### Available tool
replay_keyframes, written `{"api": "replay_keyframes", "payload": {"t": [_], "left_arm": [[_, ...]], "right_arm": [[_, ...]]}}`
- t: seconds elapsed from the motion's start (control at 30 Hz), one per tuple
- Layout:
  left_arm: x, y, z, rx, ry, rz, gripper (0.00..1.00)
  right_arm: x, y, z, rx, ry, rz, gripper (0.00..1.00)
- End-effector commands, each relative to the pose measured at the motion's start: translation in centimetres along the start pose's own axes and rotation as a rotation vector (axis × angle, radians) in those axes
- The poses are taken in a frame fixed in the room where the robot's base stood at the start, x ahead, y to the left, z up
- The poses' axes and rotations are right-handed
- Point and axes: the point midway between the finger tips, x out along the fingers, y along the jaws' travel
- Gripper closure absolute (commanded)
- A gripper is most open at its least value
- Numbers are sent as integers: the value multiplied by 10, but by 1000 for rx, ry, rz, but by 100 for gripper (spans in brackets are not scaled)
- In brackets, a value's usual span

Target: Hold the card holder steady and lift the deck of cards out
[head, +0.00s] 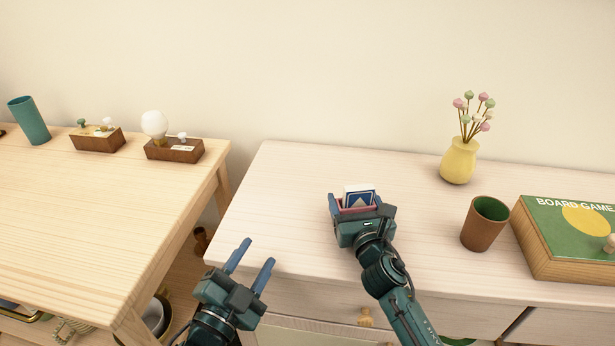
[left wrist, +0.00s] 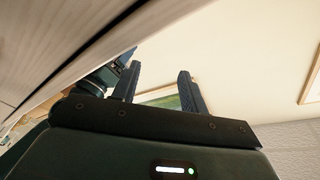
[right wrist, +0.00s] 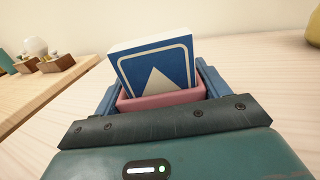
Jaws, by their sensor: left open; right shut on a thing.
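A pink card holder (right wrist: 160,101) stands on the pale cabinet top between the fingers of my right gripper (right wrist: 158,95). The gripper is shut on the holder from the near side; it also shows in the head view (head: 360,205). A blue and white deck of cards (right wrist: 155,68) stands in the holder, tilted a little, with its upper part above the rim. The deck also shows in the head view (head: 360,196). My left gripper (head: 251,262) is open and empty, in front of the cabinet's left front edge, apart from the holder. Its fingers show empty in the left wrist view (left wrist: 158,88).
On the cabinet (head: 290,190), a yellow vase (head: 458,161) with flowers, a brown cup (head: 484,224) and a green board game box (head: 565,237) stand to the right. A wooden table (head: 70,190) is at left, past a gap. The cabinet top left of the holder is clear.

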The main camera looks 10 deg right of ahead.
Motion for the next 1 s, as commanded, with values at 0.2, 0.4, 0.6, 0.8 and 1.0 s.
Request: {"api": "replay_keyframes", "payload": {"t": [0.2,0.4,0.6,0.8,1.0], "left_arm": [[68,-16,-64,573,369,-50,56],[105,-12,-107,1106,704,-84,56],[131,-8,-118,1627,1037,-81,56],[148,-18,-102,2014,1294,-24,56],[156,-29,-88,2182,1418,29,56]], "right_arm": [[0,0,0,0,0,0,48],[0,0,0,0,0,0,48],[0,0,0,0,0,0,48],[0,0,0,0,1,0,48],[0,0,0,0,1,0,48]]}}
